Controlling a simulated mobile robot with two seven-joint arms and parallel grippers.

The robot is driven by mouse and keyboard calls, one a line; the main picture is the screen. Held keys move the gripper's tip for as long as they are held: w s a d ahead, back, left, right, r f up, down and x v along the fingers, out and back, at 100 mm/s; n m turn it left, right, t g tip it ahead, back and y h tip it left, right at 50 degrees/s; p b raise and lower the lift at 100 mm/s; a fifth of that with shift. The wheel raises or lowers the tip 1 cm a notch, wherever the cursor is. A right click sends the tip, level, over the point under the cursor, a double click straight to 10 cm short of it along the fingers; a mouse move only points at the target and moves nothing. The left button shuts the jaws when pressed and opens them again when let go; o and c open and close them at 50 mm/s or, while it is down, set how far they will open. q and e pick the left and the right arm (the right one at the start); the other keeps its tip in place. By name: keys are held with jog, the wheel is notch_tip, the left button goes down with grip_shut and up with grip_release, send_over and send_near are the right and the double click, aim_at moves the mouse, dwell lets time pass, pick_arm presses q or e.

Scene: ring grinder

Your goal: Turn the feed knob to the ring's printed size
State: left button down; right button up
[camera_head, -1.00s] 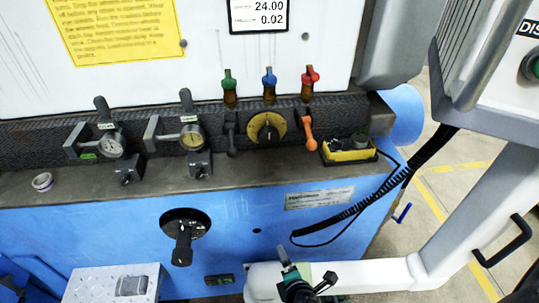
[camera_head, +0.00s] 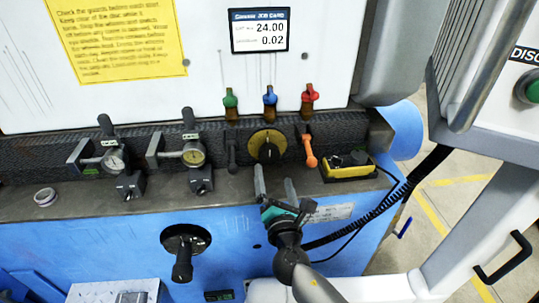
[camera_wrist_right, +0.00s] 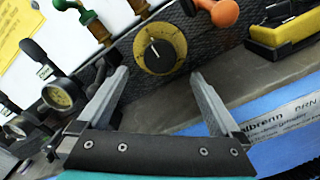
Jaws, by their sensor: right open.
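The feed knob is a black knob on a round yellow dial (camera_head: 267,146), set on the dark front strip of the machine. In the right wrist view the dial (camera_wrist_right: 160,48) sits ahead of and between my fingertips, with a white pointer line near the top of the knob. My right gripper (camera_head: 275,188) is open and empty, just below the dial and apart from it. A job card (camera_head: 258,30) above reads 24.00 and 0.02. A small metal ring (camera_head: 45,197) lies on the ledge at the left; no print on it is readable. My left gripper is out of view.
Green, blue and red valves (camera_head: 270,97) stand above the dial. An orange-tipped lever (camera_head: 310,150) is close on its right, a dark lever on its left. Two gauges (camera_head: 193,155) sit further left. A yellow box (camera_head: 348,166) with a coiled cable stands on the right ledge.

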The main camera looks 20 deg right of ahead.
aim_at(270, 158)
jog(key=x, duration=0.9)
jog(key=shift+w+b, duration=0.15)
jog(key=shift+b, duration=0.2)
jog(key=shift+f, duration=0.1)
jog(key=c, duration=1.3)
